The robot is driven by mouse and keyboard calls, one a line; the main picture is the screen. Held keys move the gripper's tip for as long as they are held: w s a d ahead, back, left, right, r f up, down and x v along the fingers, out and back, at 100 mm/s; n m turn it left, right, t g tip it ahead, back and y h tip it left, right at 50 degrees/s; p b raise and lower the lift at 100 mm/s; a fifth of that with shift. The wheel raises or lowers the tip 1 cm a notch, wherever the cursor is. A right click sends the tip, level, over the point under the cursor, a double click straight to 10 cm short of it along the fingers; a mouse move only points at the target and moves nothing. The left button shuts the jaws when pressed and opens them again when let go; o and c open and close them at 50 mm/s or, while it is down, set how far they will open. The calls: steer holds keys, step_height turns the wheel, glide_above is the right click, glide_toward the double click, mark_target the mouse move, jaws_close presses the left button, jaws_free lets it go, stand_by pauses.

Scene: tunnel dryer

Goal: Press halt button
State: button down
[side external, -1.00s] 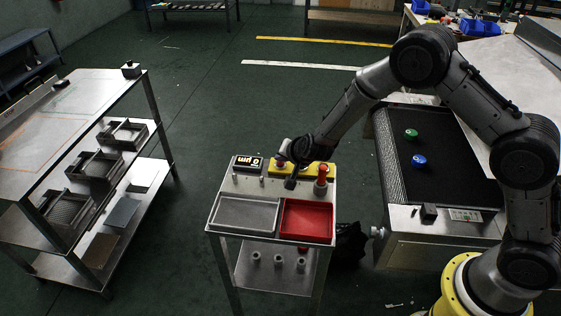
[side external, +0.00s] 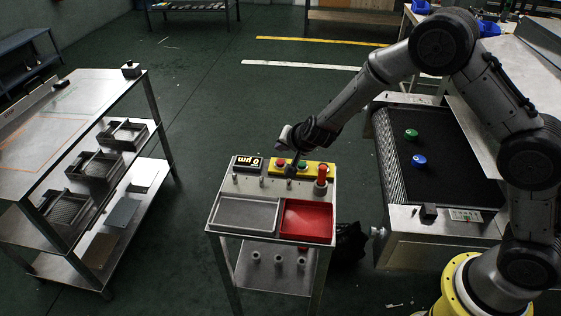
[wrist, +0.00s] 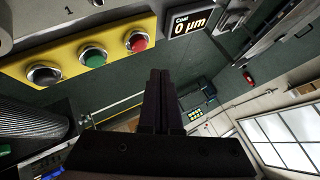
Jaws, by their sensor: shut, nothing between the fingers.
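A yellow button panel (side external: 313,169) stands at the back of the small metal cart. It carries a red button (side external: 280,162) and a green button (side external: 303,164). The wrist view shows the red button (wrist: 138,41), the green button (wrist: 93,57) and a black one (wrist: 44,74) in a row; I can read no halt label.
A dark conveyor (side external: 450,180) stands right, a shelved table (side external: 90,90) left.

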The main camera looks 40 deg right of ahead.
step_height(320, 180, up, 2)
steer(key=shift+r, duration=0.25)
stand_by(0.5)
